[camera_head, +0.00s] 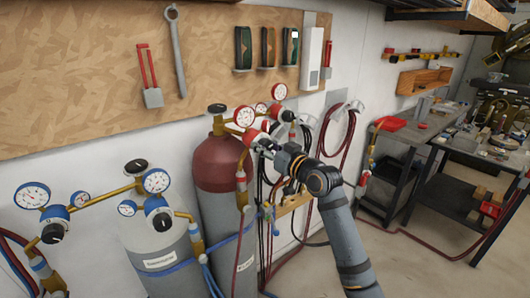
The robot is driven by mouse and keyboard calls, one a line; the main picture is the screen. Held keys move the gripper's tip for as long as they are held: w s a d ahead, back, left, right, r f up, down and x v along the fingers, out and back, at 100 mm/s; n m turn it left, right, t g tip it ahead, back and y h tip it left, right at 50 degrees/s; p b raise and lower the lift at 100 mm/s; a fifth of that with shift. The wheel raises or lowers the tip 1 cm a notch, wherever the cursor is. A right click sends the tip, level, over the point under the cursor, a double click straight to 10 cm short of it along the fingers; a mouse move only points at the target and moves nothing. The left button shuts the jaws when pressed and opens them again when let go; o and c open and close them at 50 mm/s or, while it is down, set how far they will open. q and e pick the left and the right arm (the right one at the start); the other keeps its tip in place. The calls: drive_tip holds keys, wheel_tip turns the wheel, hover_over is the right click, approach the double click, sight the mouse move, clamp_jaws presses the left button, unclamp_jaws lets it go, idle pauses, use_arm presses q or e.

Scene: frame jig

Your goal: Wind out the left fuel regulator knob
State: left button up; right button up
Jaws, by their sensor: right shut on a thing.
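A dark red cylinder (219,168) stands against the wall. A brass and red fuel regulator with a white-faced, red-rimmed gauge (245,117) sits at its top. My right arm comes in from the lower right, and its gripper (263,143) is shut at the front of this regulator, on what appears to be its knob. The gripper covers most of the knob, so how far it is turned cannot be seen. More red regulator parts with gauges (279,91) show just behind. My left gripper is not in view.
A grey cylinder (160,257) with blue-rimmed gauges (157,181) stands at the left. Hoses (338,140) hang on the wall close behind my right arm. A dark workbench (408,134) stands at the right, with open floor in front.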

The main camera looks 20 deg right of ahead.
drive_tip(key=n+b, duration=0.1)
drive_tip(key=n, duration=0.1)
drive_tip(key=n+b, duration=0.1)
drive_tip(key=n, duration=0.1)
drive_tip(key=n+b, duration=0.1)
drive_tip(key=n, duration=0.1)
drive_tip(key=shift+f, duration=0.3)
drive_tip(key=n+b, duration=0.2)
drive_tip(key=n, duration=0.3)
drive_tip(key=shift+r+n, duration=0.1)
drive_tip(key=shift+n, duration=0.2)
drive_tip(key=o, duration=1.2)
drive_tip(key=shift+d+r, duration=0.1)
drive_tip(key=shift+r, duration=0.05)
drive_tip(key=shift+s, duration=0.1)
drive_tip(key=v, duration=1.1)
drive_tip(key=shift+s, duration=0.4)
